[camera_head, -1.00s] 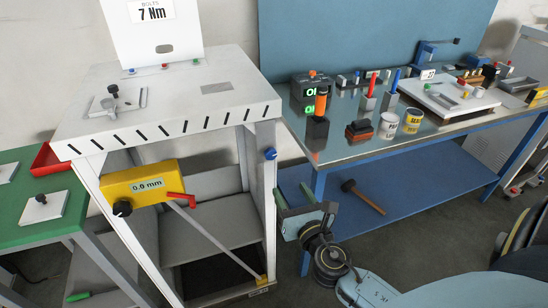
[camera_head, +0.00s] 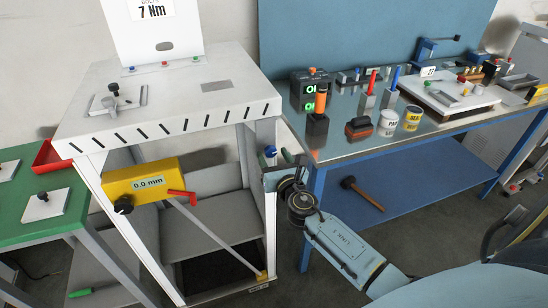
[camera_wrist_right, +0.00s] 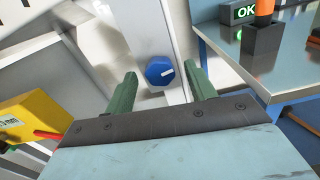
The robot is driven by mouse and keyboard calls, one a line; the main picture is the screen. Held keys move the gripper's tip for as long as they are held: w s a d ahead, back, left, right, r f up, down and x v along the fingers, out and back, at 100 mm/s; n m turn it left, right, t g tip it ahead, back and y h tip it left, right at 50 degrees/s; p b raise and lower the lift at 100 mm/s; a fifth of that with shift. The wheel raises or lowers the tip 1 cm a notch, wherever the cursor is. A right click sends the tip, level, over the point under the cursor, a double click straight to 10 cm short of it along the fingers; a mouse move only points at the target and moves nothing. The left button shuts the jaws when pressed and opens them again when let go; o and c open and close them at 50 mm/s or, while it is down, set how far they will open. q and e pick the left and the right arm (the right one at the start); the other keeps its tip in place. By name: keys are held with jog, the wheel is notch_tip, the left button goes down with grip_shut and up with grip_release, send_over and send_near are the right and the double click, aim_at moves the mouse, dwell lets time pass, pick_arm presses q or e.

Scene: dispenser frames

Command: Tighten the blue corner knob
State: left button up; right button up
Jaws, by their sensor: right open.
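The blue corner knob (camera_head: 270,151) sits on the right front post of the white dispenser frame (camera_head: 258,190). It also shows in the right wrist view (camera_wrist_right: 160,70), round and blue with a white pointer mark. My right gripper (camera_head: 278,160) is at the post, and in the head view it partly overlaps the area around the knob. In the right wrist view its two green fingers (camera_wrist_right: 159,92) are apart, one on each side of the knob, with gaps on both sides. Whether the fingertips reach the knob's depth is unclear. My left gripper is not in view.
A yellow gauge box (camera_head: 140,180) reading 0.0 mm, with a red lever (camera_head: 182,195), is on the frame's front. A blue workbench (camera_head: 345,150) with tools, cans and a dispenser stands close to the right. A green table (camera_head: 30,215) stands left.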

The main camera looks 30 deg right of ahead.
jog(key=c, duration=1)
jog(key=shift+o, duration=0.2)
